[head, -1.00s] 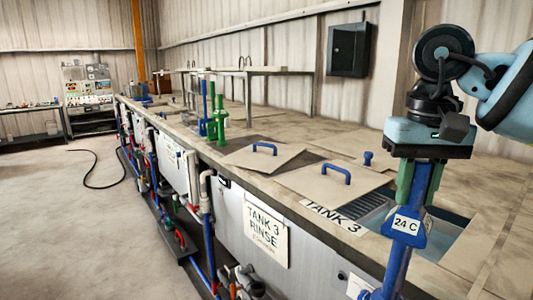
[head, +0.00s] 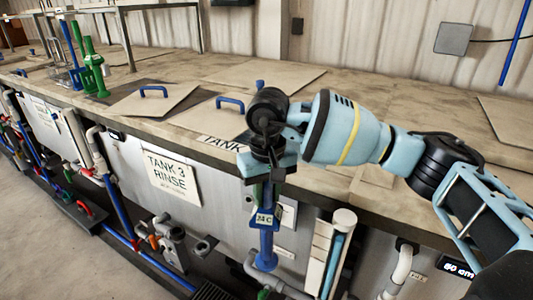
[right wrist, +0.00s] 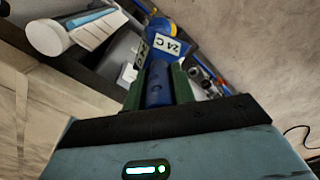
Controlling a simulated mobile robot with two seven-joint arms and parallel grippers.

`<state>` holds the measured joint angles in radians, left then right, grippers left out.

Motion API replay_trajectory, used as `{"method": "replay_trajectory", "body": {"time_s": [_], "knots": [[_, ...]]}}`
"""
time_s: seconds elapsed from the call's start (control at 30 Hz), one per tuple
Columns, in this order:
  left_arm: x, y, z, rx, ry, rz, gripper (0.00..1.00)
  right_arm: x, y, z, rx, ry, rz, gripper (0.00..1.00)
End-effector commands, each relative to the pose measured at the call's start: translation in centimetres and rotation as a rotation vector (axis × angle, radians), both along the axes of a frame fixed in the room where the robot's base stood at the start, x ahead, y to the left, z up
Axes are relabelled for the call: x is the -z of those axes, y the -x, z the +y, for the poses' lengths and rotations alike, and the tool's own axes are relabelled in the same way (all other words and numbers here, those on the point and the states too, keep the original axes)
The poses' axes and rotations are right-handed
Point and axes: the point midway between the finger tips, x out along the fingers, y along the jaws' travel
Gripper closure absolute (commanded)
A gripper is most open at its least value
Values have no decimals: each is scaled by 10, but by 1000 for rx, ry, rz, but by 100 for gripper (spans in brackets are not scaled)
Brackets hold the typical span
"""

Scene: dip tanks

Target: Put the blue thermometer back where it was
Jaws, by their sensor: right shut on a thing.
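The blue thermometer (head: 266,243) carries a white label reading 24 C and hangs upright in front of the bench edge, right of the Tank 3 Rinse sign. My right gripper (head: 265,198) is shut on its upper part from above. In the right wrist view, the thermometer (right wrist: 158,85) sits between the green fingers (right wrist: 158,92), with its label beyond them. My arm hides part of the bench and Tank 3 behind it. My left gripper is not in view.
Tank 3's front bears a sign (head: 170,175). Lids with blue handles (head: 230,103) lie on the bench top (head: 370,110). A white post with a blue strip (head: 338,245) stands close right of the thermometer. Green and blue upright tools (head: 92,62) stand farther left.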

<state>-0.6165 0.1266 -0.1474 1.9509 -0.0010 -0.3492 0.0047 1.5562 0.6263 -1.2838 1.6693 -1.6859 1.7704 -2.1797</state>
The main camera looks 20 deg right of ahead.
Motion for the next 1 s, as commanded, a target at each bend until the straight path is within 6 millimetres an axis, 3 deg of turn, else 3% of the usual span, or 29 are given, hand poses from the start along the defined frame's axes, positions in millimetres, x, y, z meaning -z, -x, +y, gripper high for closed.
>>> {"method": "replay_trajectory", "body": {"time_s": [0.1,0.4,0.63,1.0], "knots": [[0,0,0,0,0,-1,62,44,6,7,-14,-3,5,100],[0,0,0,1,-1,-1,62,138,31,18,-25,-3,3,100],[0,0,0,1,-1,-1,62,176,46,21,-23,-1,-1,100],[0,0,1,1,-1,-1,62,200,58,23,-20,-2,-3,100]]}}
